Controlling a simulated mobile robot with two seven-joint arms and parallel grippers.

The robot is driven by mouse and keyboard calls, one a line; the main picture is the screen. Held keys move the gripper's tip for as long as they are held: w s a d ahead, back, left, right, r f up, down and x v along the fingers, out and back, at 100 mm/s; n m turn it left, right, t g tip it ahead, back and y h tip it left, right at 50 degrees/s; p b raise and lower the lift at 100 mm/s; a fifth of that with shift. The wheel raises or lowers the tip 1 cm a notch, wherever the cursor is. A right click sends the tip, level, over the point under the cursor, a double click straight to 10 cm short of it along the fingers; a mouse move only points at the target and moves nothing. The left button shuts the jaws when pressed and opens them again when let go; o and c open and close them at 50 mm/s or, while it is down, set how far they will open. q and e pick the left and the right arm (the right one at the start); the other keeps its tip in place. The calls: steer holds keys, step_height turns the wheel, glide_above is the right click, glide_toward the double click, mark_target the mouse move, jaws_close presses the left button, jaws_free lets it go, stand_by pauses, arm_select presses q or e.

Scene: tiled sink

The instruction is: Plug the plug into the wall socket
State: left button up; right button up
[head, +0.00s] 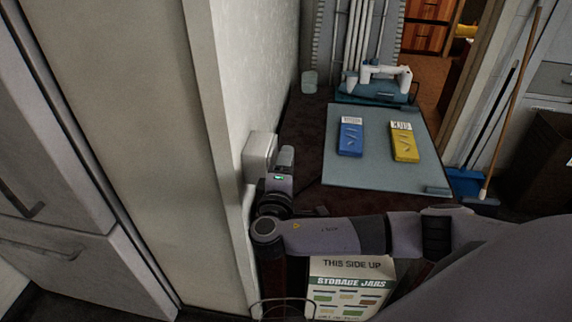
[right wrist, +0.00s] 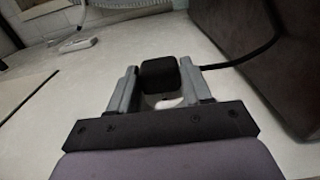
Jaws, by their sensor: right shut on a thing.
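The plug is a black block (right wrist: 160,74) between the two grey fingers of my right gripper (right wrist: 163,85) in the right wrist view. The gripper is shut on it, and a black cable (right wrist: 245,54) runs off to the right. In the head view my right arm reaches across to the left, and my right gripper (head: 284,165) is beside a pale box (head: 259,153) on the wall. This box may be the wall socket; its openings do not show. The plug is hidden in the head view. Whether plug and box touch, I cannot tell. My left gripper is out of view.
A grey board (head: 374,172) with a blue packet (head: 351,139) and a yellow packet (head: 404,145) lies beyond my arm. A storage jars carton (head: 345,285) stands below my arm. The wall edge (head: 222,130) is close on the left. A broom (head: 515,95) leans at the right.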

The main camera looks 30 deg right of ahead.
steer(key=shift+w+a+b, duration=0.35)
steer(key=shift+a, duration=0.15)
stand_by(0.4)
steer(key=o, duration=1.1)
steer(key=shift+c, duration=0.2)
steer(key=v, duration=0.7)
steer(key=shift+a, duration=0.1)
